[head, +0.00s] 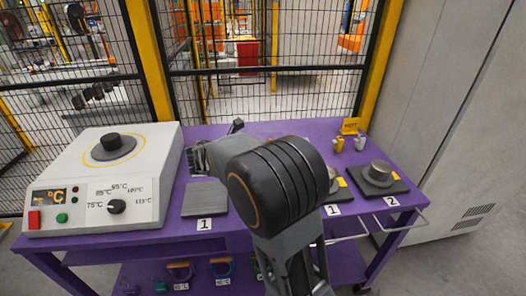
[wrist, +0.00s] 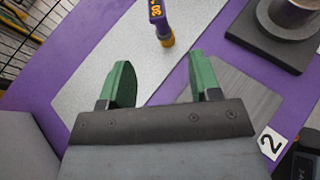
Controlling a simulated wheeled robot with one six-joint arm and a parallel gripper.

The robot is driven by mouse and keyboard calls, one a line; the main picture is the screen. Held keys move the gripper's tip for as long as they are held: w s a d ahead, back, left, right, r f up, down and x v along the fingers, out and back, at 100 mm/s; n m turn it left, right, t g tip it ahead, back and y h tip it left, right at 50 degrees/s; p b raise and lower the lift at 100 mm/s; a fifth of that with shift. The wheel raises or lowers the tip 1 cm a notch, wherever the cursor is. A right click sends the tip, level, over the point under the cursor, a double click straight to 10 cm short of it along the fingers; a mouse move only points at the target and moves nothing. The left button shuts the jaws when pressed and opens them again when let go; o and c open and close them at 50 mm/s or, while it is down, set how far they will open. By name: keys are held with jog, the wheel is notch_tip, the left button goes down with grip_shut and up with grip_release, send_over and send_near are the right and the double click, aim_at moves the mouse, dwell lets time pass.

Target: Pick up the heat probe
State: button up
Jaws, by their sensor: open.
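The heat probe (wrist: 158,14) shows at the top of the wrist view. It has a purple body with a small lit orange display and a yellow-orange lower end. It appears upright over a light grey strip, and its top is cut off by the picture edge. My gripper (wrist: 160,72) is open and empty, with its two green fingers spread apart. The probe is beyond the fingertips, roughly in line with the gap between them, and not touched. In the head view my arm covers the middle of the table, and I cannot make out the probe there.
On the purple table (head: 296,127) stands a white heater unit (head: 75,212) at left. An empty grey plate (wrist: 236,95) lies near the right finger. Wire fencing runs behind.

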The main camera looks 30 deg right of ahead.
send_near(268, 141)
jog(key=w+d+f, duration=0.2)
jog(key=d+f, duration=0.1)
jog(key=d, duration=0.1)
jog(key=shift+n, duration=0.3)
jog(key=shift+s+b+x, duration=0.15)
jog(key=shift+b+x, duration=0.15)
jog(key=shift+x, duration=1.05)
jog(key=shift+s+b+x, duration=0.15)
jog(key=shift+b+x, duration=0.15)
jog(key=shift+x, duration=1.05)
jog(key=shift+d+r, duration=0.1)
jog(key=shift+r, duration=0.15)
grip_shut()
jog(key=shift+r, duration=0.1)
jog(key=shift+r, duration=0.25)
notch_tip(268, 141, up, 3)
jog(key=shift+s+r+p, duration=0.1)
jog(key=shift+s+p, duration=0.05)
jog(key=shift+p, duration=0.35)
jog(key=s+a+r+p, duration=0.1)
jog(key=s+a+r, duration=0.7)
jog(key=s, duration=0.3)
jog(key=shift+a+r+p, duration=0.2)
jog(key=shift+r+p, duration=0.1)
jog(key=shift+r, duration=0.2)
